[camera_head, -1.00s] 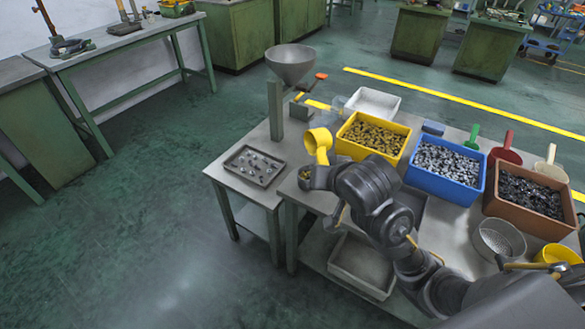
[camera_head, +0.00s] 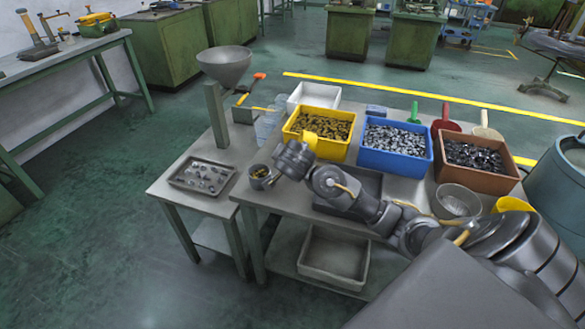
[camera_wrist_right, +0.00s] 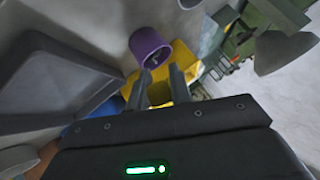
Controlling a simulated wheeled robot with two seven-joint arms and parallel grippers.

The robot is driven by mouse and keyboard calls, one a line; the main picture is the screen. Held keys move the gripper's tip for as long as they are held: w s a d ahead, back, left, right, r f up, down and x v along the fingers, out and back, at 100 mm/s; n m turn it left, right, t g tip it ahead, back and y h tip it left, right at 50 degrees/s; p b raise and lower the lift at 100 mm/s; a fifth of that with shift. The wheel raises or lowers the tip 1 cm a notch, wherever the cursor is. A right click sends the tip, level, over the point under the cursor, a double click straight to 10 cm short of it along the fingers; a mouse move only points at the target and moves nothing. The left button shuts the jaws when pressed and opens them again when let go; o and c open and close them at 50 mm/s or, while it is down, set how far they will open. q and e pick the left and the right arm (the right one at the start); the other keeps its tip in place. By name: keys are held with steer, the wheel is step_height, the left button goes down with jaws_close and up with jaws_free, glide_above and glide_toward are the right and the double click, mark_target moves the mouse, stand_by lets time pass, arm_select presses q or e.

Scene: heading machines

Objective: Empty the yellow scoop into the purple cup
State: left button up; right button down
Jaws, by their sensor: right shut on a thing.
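The purple cup (camera_wrist_right: 149,46) shows in the right wrist view, just beyond my fingertips, with its open mouth facing the camera. I cannot find it in the head view. My right gripper (camera_wrist_right: 158,80) is shut on the yellow scoop, and a yellow piece (camera_wrist_right: 159,93) of it shows between the fingers. In the head view the yellow scoop (camera_head: 310,139) shows in part above my wrist, before the yellow bin's front wall. My arm hides the rest, and what the scoop holds is not visible. My left gripper is not in view.
Yellow (camera_head: 295,136), blue (camera_head: 395,161) and brown (camera_head: 480,178) bins of small parts stand along the bench. A grey cup (camera_head: 260,183) with brass-coloured parts is left of my wrist. A tray (camera_head: 180,178) and a funnel on a post (camera_head: 224,66) stand farther left.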

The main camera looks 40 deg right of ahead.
steer(key=shift+d, duration=0.15)
steer(key=p, duration=0.2)
steer(key=r+m+y+p, duration=0.1)
steer(key=r+t+p, duration=0.1)
steer(key=p, duration=0.1)
steer(key=shift+s+d+y+p, duration=0.25)
steer(key=shift+d+y+p, duration=0.05)
steer(key=shift+p, duration=0.05)
arm_select(q)
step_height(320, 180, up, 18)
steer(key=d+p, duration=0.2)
steer(key=p, duration=1)
steer(key=shift+p, duration=0.4)
arm_select(e)
steer(key=d+r+m+t+y, duration=0.1)
steer(key=m+t, duration=0.1)
steer(key=s+r+m+t+y, duration=0.1)
steer(key=m+t+y, duration=0.1)
steer(key=d+r+m+t+y, duration=0.1)
steer(key=r+m+t, duration=0.1)
steer(key=shift+s+d+t+y, duration=0.3)
steer(key=shift+s+y, duration=0.1)
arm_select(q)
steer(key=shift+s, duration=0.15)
arm_select(e)
steer(key=shift+a, duration=0.1)
